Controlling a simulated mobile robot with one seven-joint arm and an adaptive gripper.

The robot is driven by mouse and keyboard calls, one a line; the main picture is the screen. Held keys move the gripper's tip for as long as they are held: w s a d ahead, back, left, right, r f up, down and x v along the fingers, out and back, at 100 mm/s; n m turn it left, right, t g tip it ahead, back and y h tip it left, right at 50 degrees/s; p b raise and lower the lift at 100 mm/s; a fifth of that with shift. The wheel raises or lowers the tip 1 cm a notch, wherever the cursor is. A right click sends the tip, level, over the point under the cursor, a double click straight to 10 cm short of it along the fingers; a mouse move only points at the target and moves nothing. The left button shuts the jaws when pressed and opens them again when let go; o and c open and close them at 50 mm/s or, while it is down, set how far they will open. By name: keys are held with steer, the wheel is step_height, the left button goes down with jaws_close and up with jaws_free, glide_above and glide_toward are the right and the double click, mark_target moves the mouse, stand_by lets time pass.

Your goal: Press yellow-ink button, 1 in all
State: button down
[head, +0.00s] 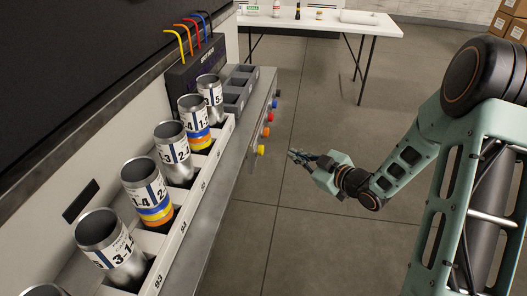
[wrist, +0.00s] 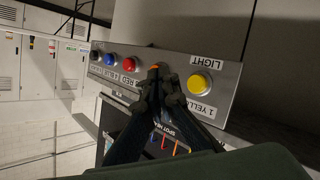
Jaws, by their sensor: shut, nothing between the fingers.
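The yellow button (head: 260,150) is the nearest of a row of coloured buttons on the side of the long counter. In the wrist view the yellow button (wrist: 200,83) sits on a grey panel beside a label reading "1 YELL…", partly cut off by my fingers. My gripper (head: 292,155) is shut and empty, to the right of the yellow button and apart from it in the head view. In the wrist view my gripper's fingertips (wrist: 160,74) lie left of the yellow button, over part of the orange button (wrist: 154,67).
A red button (wrist: 129,64), a blue button (wrist: 109,59) and a black button (wrist: 94,55) continue the row leftward. Several metal cans stand in slots along the counter (head: 187,240). A white table (head: 345,28) stands at the back. The floor right of the counter is clear.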

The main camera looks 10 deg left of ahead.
steer(key=a+b, duration=0.1)
steer(key=a, duration=0.5)
steer(key=shift+w+a, duration=0.1)
steer(key=shift+a, duration=0.05)
stand_by(1.3)
steer(key=shift+a+b, duration=0.25)
steer(key=shift+b, duration=0.15)
steer(key=shift+a+b, duration=0.4)
steer(key=shift+a, duration=0.6)
stand_by(1.0)
steer(key=shift+d, duration=1.35)
steer(key=shift+d+p, duration=0.55)
steer(key=shift+d, duration=2)
